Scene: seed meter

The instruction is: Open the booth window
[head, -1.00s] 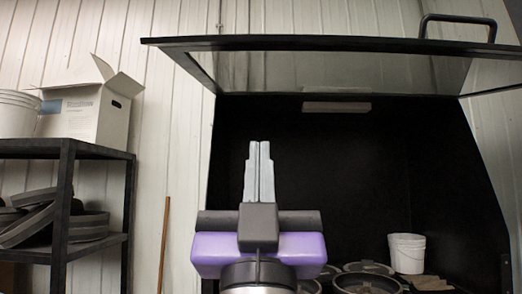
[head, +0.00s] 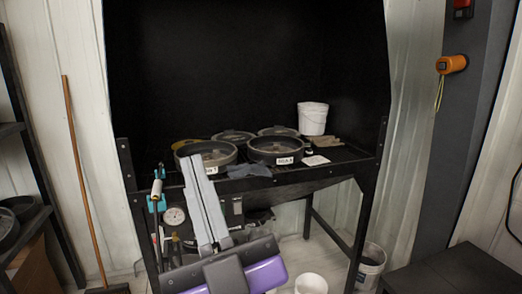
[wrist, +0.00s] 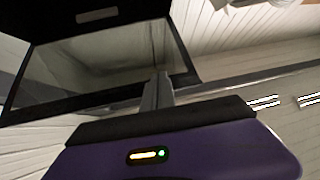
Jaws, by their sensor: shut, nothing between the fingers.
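The booth window is a glass pane in a black frame (wrist: 100,62), seen from below in the wrist view. My gripper (head: 193,162) is shut and empty, in front of the booth's lower left front. In the wrist view its fingers (wrist: 160,80) overlap the pane's right frame edge, but I cannot tell whether they touch it.
Several round pans (head: 275,148) and a white bucket (head: 312,118) stand on the booth's work surface. A wooden pole (head: 82,180) leans at left beside a dark shelf (head: 40,150). A dark bench (head: 460,270) is at lower right. Buckets (head: 310,284) stand on the floor.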

